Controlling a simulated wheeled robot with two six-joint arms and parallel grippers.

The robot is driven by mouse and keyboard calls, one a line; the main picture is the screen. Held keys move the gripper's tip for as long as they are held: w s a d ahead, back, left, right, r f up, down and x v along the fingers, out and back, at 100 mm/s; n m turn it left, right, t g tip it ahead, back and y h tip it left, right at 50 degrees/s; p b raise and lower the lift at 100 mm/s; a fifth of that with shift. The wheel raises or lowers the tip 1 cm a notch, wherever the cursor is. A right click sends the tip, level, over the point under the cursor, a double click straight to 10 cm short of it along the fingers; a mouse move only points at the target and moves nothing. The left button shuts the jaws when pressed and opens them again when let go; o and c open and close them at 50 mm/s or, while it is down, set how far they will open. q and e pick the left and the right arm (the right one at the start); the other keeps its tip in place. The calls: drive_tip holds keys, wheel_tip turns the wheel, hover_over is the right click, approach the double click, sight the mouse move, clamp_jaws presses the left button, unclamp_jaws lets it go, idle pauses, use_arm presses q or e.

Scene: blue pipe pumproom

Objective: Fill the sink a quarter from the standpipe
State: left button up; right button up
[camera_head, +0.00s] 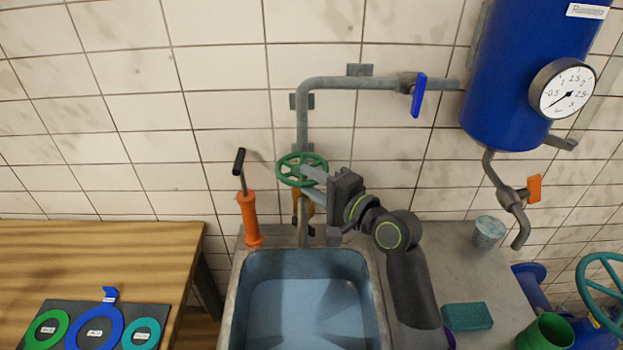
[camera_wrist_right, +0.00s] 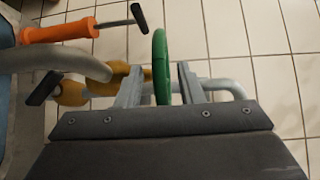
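The sink (camera_head: 236,318) is a grey-rimmed basin with a pale blue, shiny inside; I cannot tell how high any water stands. The grey standpipe (camera_head: 303,118) comes down the wall behind it and ends in a spout (camera_head: 303,225) over the sink's back edge. No stream shows. A green handwheel (camera_head: 290,160) sits on the pipe; its rim also shows in the right wrist view (camera_wrist_right: 160,65). My right gripper (camera_head: 312,182) is at the wheel, its two fingers (camera_wrist_right: 158,82) on either side of the rim with gaps showing. My left gripper is not in view.
An orange hand pump (camera_head: 249,218) stands left of the spout. A teal sponge (camera_head: 467,316) and a cup (camera_head: 488,232) sit on the right counter. A wooden table (camera_head: 90,250) is left.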

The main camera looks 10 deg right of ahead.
drive_tip(key=shift+w+a, duration=0.1)
drive_tip(key=shift+w, duration=0.05)
clamp_jaws()
idle(0.4)
